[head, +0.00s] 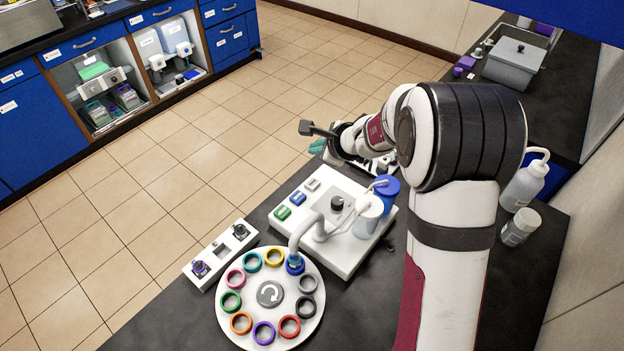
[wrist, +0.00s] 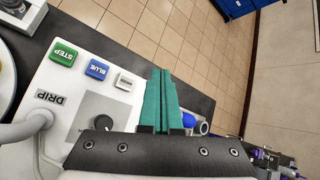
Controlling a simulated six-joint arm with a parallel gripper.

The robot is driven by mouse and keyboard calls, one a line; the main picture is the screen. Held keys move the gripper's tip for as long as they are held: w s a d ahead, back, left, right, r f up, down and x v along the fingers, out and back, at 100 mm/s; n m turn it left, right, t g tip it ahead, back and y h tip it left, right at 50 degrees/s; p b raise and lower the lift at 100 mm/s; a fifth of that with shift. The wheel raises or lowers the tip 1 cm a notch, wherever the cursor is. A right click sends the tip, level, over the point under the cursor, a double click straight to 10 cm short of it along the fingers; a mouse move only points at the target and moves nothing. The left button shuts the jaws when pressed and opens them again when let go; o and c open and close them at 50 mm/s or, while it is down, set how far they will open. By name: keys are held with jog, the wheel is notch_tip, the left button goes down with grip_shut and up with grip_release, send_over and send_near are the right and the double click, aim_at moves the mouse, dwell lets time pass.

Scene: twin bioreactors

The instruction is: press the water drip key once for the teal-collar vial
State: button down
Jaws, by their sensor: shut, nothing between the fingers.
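The drip station (head: 345,240) is a white box with a green key (head: 282,212), a blue key (head: 297,198) and a white key (head: 312,184). The wrist view shows the green STEP key (wrist: 64,54), the BLUE key (wrist: 97,69) and the white key (wrist: 126,82), its label hard to read. On the round white turntable (head: 270,325), the teal collar (head: 252,262) sits at the back left; a blue collar (head: 295,264) is under the spout (head: 305,225). My gripper (head: 318,146), with teal fingers (wrist: 161,72), is shut and empty, beyond the white key and apart from it.
Tiled floor (head: 170,170) lies beyond the bench edge.

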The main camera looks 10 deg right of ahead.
aim_at(316, 185)
jog(key=shift+f, duration=4.4)
jog(key=shift+f, duration=0.1)
jog(key=shift+f, duration=0.3)
jog(key=shift+f, duration=0.4)
jog(key=shift+r, duration=0.8)
jog(key=shift+r, duration=2.55)
jog(key=shift+s, duration=0.1)
